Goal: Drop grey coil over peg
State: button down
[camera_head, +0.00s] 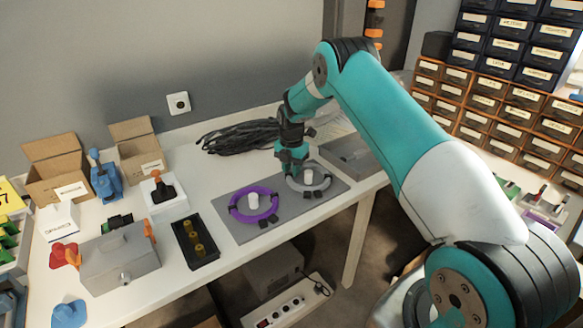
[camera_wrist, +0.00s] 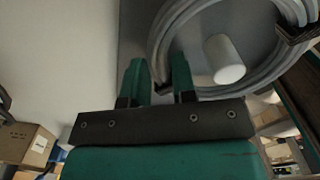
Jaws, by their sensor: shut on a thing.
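The grey coil (camera_head: 295,186) is at the right end of a grey board, and it also shows large in the wrist view (camera_wrist: 166,36). A white peg (camera_head: 308,178) stands inside its ring outline in both views; the peg shows in the wrist view (camera_wrist: 225,60). My gripper (camera_head: 291,166) is shut on the coil's rear left side; its two green fingers (camera_wrist: 159,72) meet the coil's edge in the wrist view. I cannot tell whether the coil rests on the board or hangs just above it. A purple coil (camera_head: 236,212) lies around the other white peg (camera_head: 253,201).
The grey board (camera_head: 283,213) lies on a white table. A black tray (camera_head: 188,257) with yellowish pieces is left of it. Black cables (camera_head: 238,136) lie behind, and a grey box (camera_head: 350,157) is to the right. Cartons (camera_head: 57,165) and a grey case (camera_head: 118,259) fill the left.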

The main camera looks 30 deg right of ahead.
jog(key=shift+f, duration=0.45)
jog(key=c, duration=0.8)
grip_release()
jog(key=shift+c, duration=0.2)
jog(key=shift+r, duration=0.1)
notch_tip(320, 180, up, 17)
jog(key=b, duration=0.1)
jog(key=shift+r, duration=0.2)
